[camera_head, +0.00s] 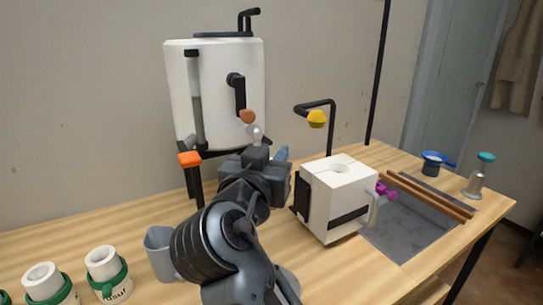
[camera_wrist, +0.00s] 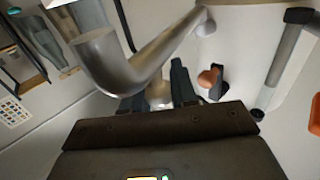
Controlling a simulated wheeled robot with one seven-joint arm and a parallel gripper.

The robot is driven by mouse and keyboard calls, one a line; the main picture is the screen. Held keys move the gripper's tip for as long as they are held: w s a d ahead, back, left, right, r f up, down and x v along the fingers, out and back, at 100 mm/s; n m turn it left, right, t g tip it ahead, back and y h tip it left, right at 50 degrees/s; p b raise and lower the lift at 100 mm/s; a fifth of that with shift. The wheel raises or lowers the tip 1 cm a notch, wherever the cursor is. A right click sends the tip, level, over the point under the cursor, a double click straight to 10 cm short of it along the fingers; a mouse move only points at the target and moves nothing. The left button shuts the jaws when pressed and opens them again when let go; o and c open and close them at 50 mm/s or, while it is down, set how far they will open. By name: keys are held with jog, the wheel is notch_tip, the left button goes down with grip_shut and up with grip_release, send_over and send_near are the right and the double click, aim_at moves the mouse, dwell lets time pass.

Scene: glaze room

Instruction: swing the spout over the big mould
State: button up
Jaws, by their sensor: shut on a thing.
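The spout is a bent grey metal pipe (camera_wrist: 155,62) in the wrist view, with its wide end at upper left. In the head view only a pale rounded part of the spout (camera_head: 255,131) shows, in front of the white tank (camera_head: 215,75); my gripper hides the rest. My gripper (camera_head: 258,158) is shut on the spout, its dark fingers around a small rounded grip (camera_wrist: 158,94) in the wrist view. The big mould (camera_head: 326,185) is a white block with black straps and a hole on top. It stands on the table to the right of my gripper.
A black bent post with a yellow knob (camera_head: 317,118) stands behind the mould. A black lever with an orange knob (camera_head: 247,116) is on the tank. A grey jug (camera_head: 159,252) and small green-banded moulds (camera_head: 108,272) stand left. A grey tray (camera_head: 408,229) lies right of the mould.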

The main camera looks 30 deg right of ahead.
grip_shut()
